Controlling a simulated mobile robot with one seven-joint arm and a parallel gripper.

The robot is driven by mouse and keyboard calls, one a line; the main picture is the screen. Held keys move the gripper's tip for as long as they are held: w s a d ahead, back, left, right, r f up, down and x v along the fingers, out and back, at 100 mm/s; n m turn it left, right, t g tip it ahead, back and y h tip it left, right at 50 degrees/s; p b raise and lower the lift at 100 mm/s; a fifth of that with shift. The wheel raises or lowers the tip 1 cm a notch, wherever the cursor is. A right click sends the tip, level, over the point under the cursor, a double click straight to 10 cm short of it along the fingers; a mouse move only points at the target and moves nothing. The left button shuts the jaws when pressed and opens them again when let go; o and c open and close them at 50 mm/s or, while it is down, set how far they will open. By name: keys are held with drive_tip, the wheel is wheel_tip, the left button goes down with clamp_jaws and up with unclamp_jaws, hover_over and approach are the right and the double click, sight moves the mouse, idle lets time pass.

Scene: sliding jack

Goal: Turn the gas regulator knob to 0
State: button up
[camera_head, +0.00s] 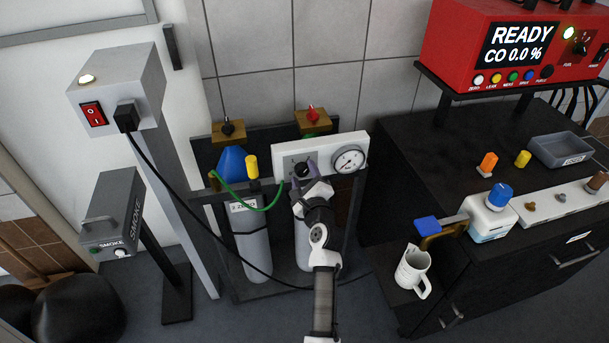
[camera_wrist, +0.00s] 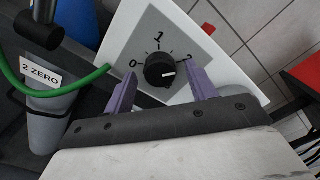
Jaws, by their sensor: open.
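The gas regulator knob (camera_wrist: 159,72) is round and black, on a grey plate of a white panel, with a dial marked 0, 1 and 2. Its white pointer line lies toward the right, near the 2. In the head view the knob (camera_head: 302,170) shows beside the round pressure gauge (camera_head: 349,159). My gripper (camera_wrist: 160,68) is open, with one purple finger on each side of the knob. The fingers appear apart from it; their depth relative to it is hard to tell. In the head view my gripper (camera_head: 306,178) is in front of the panel.
Gas cylinders stand in a dark rack under the panel, one labelled ZERO (camera_wrist: 42,76). A green hose (camera_head: 262,207) and a yellow-topped valve (camera_head: 251,167) are just left. A black cable crosses in front of the rack. A dark cabinet with a red analyser (camera_head: 460,45) stands right.

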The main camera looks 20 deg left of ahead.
drive_tip(key=c, duration=1)
